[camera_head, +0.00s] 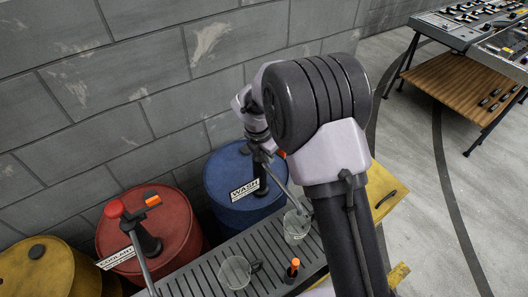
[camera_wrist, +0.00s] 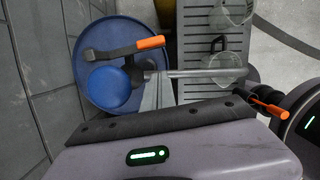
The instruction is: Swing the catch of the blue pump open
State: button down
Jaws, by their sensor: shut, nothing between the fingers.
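The blue pump stands on the blue drum (camera_head: 225,200), labelled WASH; the drum also shows in the wrist view (camera_wrist: 100,30). In the wrist view the pump's blue round knob (camera_wrist: 110,88) is at the left, and its grey spout (camera_wrist: 200,73) runs right. The pump's catch (camera_wrist: 112,52), a black bar with an orange tip, lies across the drum above the knob. My gripper (camera_wrist: 158,80) is shut and empty, its grey fingers just below the spout and the catch's orange tip. I cannot tell whether it touches the pump. My arm hides most of the pump in the head view.
A red drum (camera_head: 175,225) labelled COOLANT has a similar pump, and a yellow drum (camera_head: 40,275) stands left. Glass jugs (camera_head: 236,272) (camera_head: 296,226) stand on the slatted bench (camera_head: 190,280), by an orange-tipped handle (camera_head: 294,264). A block wall (camera_head: 120,80) is close behind.

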aim_at(280, 154)
jog(key=shift+w+d+r, duration=0.2)
jog(key=shift+w+d, duration=0.9)
jog(key=shift+d, duration=0.1)
jog(key=shift+r, duration=0.1)
jog(key=shift+w+d+r+n+p, duration=0.2)
jog(key=shift+d+n+p, duration=0.1)
jog(key=shift+p, duration=0.5)
jog(key=shift+w+d+f+p, duration=0.2)
jog(key=shift+f+p, duration=0.1)
